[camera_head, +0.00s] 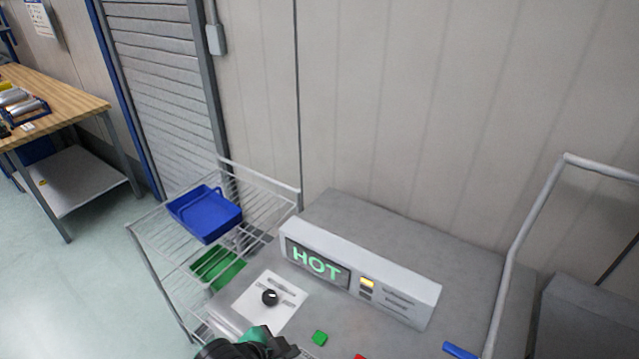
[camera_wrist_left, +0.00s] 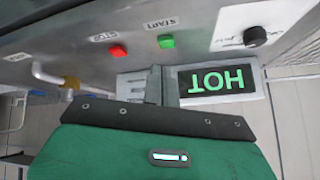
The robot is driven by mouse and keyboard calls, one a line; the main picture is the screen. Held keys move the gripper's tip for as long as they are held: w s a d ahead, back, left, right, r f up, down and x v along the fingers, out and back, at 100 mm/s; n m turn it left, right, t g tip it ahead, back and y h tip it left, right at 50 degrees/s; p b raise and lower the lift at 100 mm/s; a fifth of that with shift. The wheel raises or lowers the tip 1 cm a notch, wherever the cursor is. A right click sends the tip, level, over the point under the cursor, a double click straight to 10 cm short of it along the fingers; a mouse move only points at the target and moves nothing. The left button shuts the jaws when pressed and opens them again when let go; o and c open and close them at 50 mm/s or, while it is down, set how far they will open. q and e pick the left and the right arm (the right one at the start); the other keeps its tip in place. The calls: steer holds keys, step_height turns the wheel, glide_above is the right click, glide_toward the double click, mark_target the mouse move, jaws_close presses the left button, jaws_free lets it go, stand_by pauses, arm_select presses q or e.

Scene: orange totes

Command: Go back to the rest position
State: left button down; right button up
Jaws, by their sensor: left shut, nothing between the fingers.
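My left gripper (camera_head: 262,345), black with green, shows at the bottom edge of the head view, in front of the grey machine (camera_head: 470,285). It is near the white dial panel and left of the green button. In the left wrist view, its fingers (camera_wrist_left: 162,85) are together with nothing seen between them, and the lit HOT display (camera_wrist_left: 218,79) is partly behind them. The green housing fills the lower part of that view. I cannot tell the exact gap between gripper and machine. My right gripper is in neither view.
The machine carries a black knob (camera_head: 270,297), a green START button (camera_head: 319,338) and a red STOP button (camera_wrist_left: 119,50). A wire rack (camera_head: 150,233) at its left holds a blue tray (camera_head: 205,214) and a green tray (camera_head: 217,267). A wooden workbench (camera_head: 75,101) stands far left.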

arm_select(q)
steer(key=s+a+f+n+g+y, duration=0.1)
steer(key=s+a+f+n+y, duration=0.15)
steer(key=s+a+n, duration=0.4)
steer(key=s+a+f+n+g+y, duration=0.1)
steer(key=s+a+f+n+y, duration=0.2)
steer(key=s+a, duration=0.6)
step_height(320, 180, down, 31)
steer(key=w+a+g+b, duration=0.1)
steer(key=w+g+b, duration=0.1)
steer(key=b, duration=0.1)
steer(key=s+a+f+b, duration=0.1)
steer(key=s+a+f, duration=0.1)
steer(key=s+f, duration=0.8)
steer(key=s+a+f+b, duration=0.1)
steer(key=s+f, duration=0.9)
steer(key=f, duration=0.2)
steer(key=shift+a+f+g, duration=0.35)
steer(key=shift+f+g, duration=0.05)
